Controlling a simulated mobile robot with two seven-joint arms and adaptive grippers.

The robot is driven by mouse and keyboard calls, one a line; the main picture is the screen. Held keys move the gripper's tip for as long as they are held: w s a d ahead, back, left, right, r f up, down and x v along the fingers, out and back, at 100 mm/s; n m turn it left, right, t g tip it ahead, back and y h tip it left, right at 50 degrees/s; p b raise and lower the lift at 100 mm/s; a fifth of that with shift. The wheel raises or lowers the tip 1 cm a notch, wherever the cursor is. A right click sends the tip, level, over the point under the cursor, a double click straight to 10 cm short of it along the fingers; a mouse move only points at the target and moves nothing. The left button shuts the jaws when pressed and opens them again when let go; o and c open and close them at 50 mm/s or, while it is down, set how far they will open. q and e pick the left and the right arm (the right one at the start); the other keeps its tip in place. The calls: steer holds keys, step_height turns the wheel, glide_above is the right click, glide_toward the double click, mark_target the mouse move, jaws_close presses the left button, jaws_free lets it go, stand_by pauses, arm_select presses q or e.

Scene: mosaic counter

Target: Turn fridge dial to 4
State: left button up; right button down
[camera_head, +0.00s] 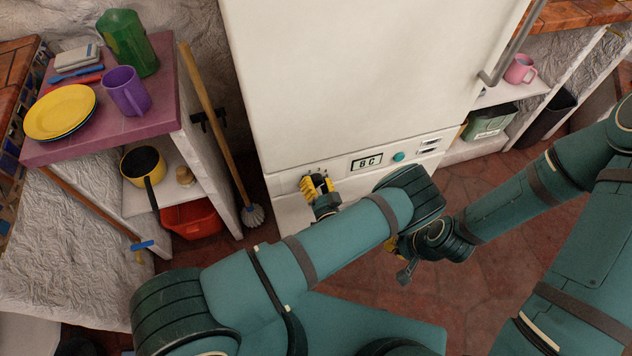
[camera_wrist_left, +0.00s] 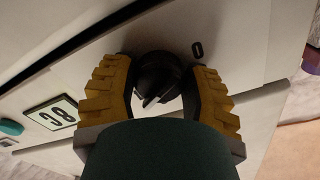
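The white fridge (camera_head: 350,80) stands ahead, with a control strip along its lower front. The black fridge dial (camera_wrist_left: 158,75) is in the left wrist view, with a pale pointer line on it and a printed 0 beside it. My left gripper (camera_head: 317,184) is at the dial, which it hides in the head view. Its yellow fingers stand on either side of the dial in the left wrist view (camera_wrist_left: 160,82), spread around it; firm contact does not show. My right gripper (camera_head: 402,262) is low over the floor, partly hidden by my arms, its opening unclear.
A display (camera_head: 367,163) reading 8 C and a teal button (camera_head: 399,156) are right of the dial. The fridge handle (camera_head: 505,55) is at upper right.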

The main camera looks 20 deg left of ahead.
mark_target(314, 158)
arm_select(q)
steer(key=o, duration=0.4)
steer(key=shift+r, duration=0.1)
step_height(314, 158, up, 10)
steer(key=shift+f, duration=0.1)
stand_by(0.8)
